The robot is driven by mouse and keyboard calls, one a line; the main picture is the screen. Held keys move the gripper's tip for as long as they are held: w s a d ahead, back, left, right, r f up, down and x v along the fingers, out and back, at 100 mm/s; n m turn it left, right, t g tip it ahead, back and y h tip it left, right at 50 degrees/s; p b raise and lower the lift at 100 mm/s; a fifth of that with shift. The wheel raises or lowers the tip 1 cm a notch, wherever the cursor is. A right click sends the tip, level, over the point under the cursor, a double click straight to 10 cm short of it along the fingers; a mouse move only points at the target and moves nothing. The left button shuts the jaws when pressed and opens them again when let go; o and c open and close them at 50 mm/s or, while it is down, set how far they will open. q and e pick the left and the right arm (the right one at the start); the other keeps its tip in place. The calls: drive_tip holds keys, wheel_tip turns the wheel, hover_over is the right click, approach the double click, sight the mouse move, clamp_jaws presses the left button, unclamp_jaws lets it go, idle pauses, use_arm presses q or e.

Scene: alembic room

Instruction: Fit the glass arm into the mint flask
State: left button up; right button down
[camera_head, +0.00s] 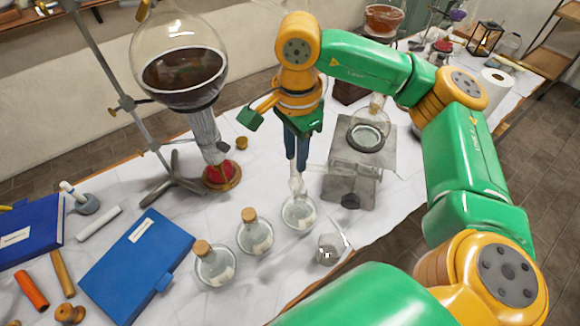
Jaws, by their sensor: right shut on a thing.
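My right gripper (297,165) points straight down in the middle of the table, its blue fingers close together. It is shut on the glass arm (297,185), a small clear piece of which only a little shows below the fingertips. Directly under it stands a small round clear flask (298,214) without a cork, which looks like the mint flask. The lower end of the glass arm is at the flask's neck; I cannot tell whether it is inside or just above. My left gripper is not in view.
Two corked flasks (255,234) (215,265) stand to the left. A grey stand with another glass flask (367,134) is close on the right. A large round flask of dark liquid (185,75) hangs on a metal stand behind left. A small grey object (329,249) lies near the front edge.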

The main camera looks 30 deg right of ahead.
drive_tip(key=d+f+m+b, duration=0.1)
drive_tip(key=m, duration=0.3)
drive_tip(key=w+d+f+m+b, duration=0.1)
drive_tip(key=m, duration=0.3)
drive_tip(key=w+d+f+m+b, duration=0.1)
drive_tip(key=m+b, duration=0.1)
drive_tip(key=m, duration=0.1)
drive_tip(key=shift+w+d+f+m, duration=0.1)
drive_tip(key=shift+f+m, duration=0.05)
drive_tip(key=shift+m, duration=0.25)
drive_tip(key=shift+f, duration=0.25)
drive_tip(key=shift+f+b, duration=0.75)
idle(1.2)
drive_tip(key=shift+f, duration=0.25)
drive_tip(key=shift+f+b, duration=1.1)
idle(1.9)
